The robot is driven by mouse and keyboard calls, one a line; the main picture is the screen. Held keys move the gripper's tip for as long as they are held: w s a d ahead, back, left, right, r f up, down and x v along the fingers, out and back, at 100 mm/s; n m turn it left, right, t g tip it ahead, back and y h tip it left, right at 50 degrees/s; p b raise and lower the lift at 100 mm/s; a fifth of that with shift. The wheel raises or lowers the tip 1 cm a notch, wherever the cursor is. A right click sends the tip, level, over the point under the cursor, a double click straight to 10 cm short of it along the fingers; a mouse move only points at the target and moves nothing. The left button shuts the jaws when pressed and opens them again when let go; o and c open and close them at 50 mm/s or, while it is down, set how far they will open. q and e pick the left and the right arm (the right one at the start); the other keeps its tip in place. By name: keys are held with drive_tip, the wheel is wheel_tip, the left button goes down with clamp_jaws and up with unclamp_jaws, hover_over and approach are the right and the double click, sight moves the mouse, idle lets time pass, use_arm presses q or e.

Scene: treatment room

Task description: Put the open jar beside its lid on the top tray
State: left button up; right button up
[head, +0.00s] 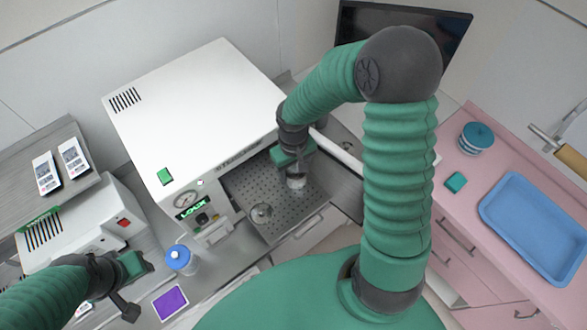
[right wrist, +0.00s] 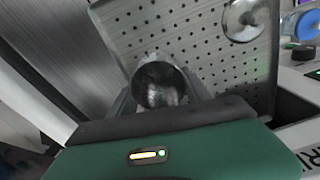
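The open jar (head: 296,182) is a small metal cup, mouth up, at the perforated tray (head: 283,225) of the white sterilizer. In the right wrist view the jar (right wrist: 160,84) sits between the fingers of my right gripper (right wrist: 160,92), which appear to touch both its sides. Whether its base rests on the tray is hidden. The round metal lid (head: 260,213), with a knob, lies on the tray to the left of the jar; it also shows in the right wrist view (right wrist: 245,18). My left gripper (head: 130,285) is away at the lower left, its fingers unclear.
The white sterilizer (head: 200,115) stands behind the tray. A blue-capped bottle (head: 180,260) and a purple pad (head: 170,302) are at the left. A pink cabinet at the right bears a blue tray (head: 535,225), a teal-lidded jar (head: 476,138) and a green block (head: 456,182).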

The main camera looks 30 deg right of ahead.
sight(292, 175)
drive_tip(key=shift+o, duration=0.5)
drive_tip(key=shift+w+a, duration=0.3)
drive_tip(key=shift+a, duration=0.5)
drive_tip(key=shift+a+r, duration=0.2)
drive_tip(key=shift+a, duration=0.1)
use_arm(q)
drive_tip(key=shift+w+a+f+b, duration=0.1)
drive_tip(key=shift+a+f+b, duration=0.35)
drive_tip(key=shift+f+b, duration=0.25)
drive_tip(key=shift+w+a+f+b, duration=0.1)
drive_tip(key=shift+a+f+b, duration=0.4)
drive_tip(key=shift+f, duration=0.3)
use_arm(e)
wheel_tip(292, 175, up, 12)
drive_tip(key=shift+d+f, duration=0.15)
